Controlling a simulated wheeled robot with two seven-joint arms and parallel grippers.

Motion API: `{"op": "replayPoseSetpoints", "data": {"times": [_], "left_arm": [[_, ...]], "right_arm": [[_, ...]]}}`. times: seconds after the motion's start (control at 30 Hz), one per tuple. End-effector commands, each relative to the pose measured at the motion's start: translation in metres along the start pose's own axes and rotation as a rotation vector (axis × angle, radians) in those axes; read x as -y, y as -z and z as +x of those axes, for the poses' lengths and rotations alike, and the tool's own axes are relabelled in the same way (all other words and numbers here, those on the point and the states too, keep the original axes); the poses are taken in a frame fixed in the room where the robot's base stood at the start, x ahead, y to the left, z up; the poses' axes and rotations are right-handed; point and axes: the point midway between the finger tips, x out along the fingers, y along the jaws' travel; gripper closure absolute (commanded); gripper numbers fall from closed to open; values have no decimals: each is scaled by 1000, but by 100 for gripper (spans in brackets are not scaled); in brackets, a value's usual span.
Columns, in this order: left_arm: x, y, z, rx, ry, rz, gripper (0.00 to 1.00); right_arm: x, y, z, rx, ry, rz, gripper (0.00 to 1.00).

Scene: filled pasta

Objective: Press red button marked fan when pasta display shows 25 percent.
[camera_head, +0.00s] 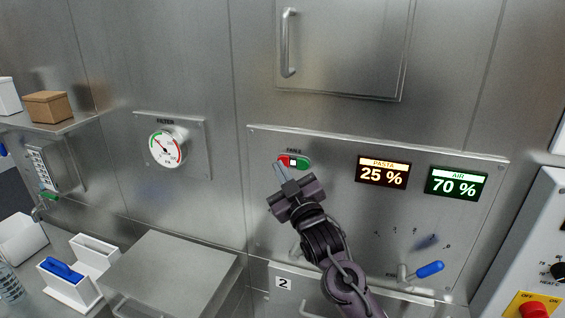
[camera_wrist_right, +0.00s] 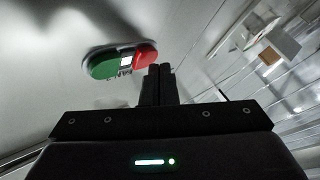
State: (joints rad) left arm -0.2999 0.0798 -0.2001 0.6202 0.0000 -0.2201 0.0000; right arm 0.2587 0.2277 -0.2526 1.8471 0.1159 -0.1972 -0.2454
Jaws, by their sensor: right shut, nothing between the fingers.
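The fan button pair sits on the steel panel (camera_head: 340,205), with a red half (camera_head: 283,161) at left, a green half (camera_head: 304,163) at right and a small white piece between. My right gripper (camera_head: 283,168) is shut and empty, its fingertips at or just below the red half; contact cannot be told. In the right wrist view the red half (camera_wrist_right: 146,54) is just beyond the closed fingertips (camera_wrist_right: 160,68), and the green half (camera_wrist_right: 103,65) is at left. The pasta display (camera_head: 382,173) reads 25 %. My left gripper is not in view.
The air display (camera_head: 457,184) reads 70 %. A blue-handled lever (camera_head: 429,269) sticks out low on the panel. A round filter gauge (camera_head: 167,149) is at left. A red button on a yellow base (camera_head: 533,310) is at the lower right. A steel box (camera_head: 170,270) stands below left.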

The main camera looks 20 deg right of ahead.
Motion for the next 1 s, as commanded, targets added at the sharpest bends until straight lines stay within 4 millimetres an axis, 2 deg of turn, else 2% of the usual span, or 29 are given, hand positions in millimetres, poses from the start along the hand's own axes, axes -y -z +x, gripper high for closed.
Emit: {"op": "replayPoseSetpoints", "data": {"times": [1.0], "left_arm": [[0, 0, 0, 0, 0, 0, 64]], "right_arm": [[-5, -4, 6, 0, -1, -1, 100]]}}
